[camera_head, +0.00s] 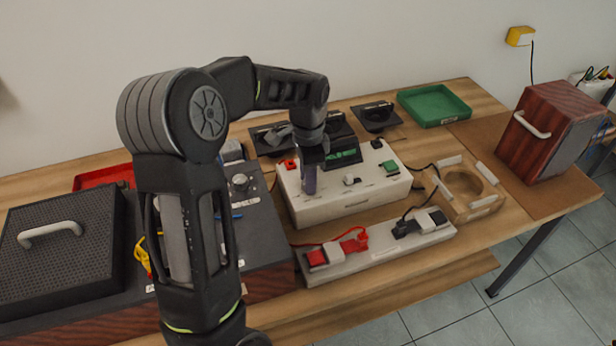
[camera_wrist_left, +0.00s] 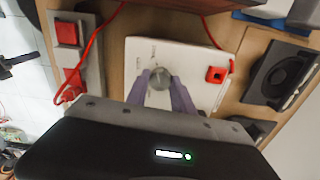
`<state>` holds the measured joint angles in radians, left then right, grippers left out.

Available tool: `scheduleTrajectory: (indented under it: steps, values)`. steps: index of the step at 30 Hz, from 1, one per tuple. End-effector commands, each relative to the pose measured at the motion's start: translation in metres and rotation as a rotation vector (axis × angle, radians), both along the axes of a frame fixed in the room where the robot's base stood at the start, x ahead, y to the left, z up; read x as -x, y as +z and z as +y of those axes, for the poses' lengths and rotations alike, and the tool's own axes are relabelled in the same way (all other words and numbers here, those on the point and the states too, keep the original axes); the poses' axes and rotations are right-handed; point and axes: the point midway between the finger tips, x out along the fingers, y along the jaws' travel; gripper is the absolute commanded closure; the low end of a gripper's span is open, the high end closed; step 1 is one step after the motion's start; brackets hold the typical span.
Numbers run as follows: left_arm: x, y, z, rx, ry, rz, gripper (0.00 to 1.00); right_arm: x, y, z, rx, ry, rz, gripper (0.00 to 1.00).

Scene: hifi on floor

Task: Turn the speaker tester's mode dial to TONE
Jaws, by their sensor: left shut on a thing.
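The speaker tester (camera_head: 345,203) is a white box on the wooden bench, with a red part, a green part and small knobs on top. My left gripper (camera_head: 310,182) reaches down onto the left part of its top panel. In the left wrist view, the purple fingers of my gripper (camera_wrist_left: 163,92) are shut on the round grey mode dial (camera_wrist_left: 160,77) of the tester (camera_wrist_left: 195,60). In the head view the gripper hides the dial. Small print beside the dial is too small to read, so its setting is unclear. My right gripper is not in view.
A strip with red and black clips (camera_head: 385,248) lies in front of the tester. A wooden ring fixture (camera_head: 487,202) stands to the right, a dark hifi unit (camera_head: 270,230) to the left, black drivers (camera_head: 378,115) and a green tray (camera_head: 435,105) behind. Red and black leads run nearby.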

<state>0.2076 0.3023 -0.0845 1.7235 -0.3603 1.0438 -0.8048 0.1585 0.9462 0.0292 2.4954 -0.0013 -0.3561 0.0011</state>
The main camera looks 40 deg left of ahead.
Motion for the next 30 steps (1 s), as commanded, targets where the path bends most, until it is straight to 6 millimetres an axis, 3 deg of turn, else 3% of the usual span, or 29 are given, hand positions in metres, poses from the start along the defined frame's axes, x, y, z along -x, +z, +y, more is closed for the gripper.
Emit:
scheduleTrajectory:
  steps: [10,11,18,30]
  values:
    - [-0.0009,0.0008,0.0002,-0.001,-0.006,-0.003,1.0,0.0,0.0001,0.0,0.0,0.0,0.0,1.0]
    - [-0.0009,0.0008,0.0002,-0.002,-0.006,-0.003,0.7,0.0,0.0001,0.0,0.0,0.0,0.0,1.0]
    - [-0.0004,0.0004,0.0,0.0,-0.005,-0.001,0.5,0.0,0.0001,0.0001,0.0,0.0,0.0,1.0]
    - [-0.0009,0.0081,0.0002,-0.001,-0.004,-0.002,0.49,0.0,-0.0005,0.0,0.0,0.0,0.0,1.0]
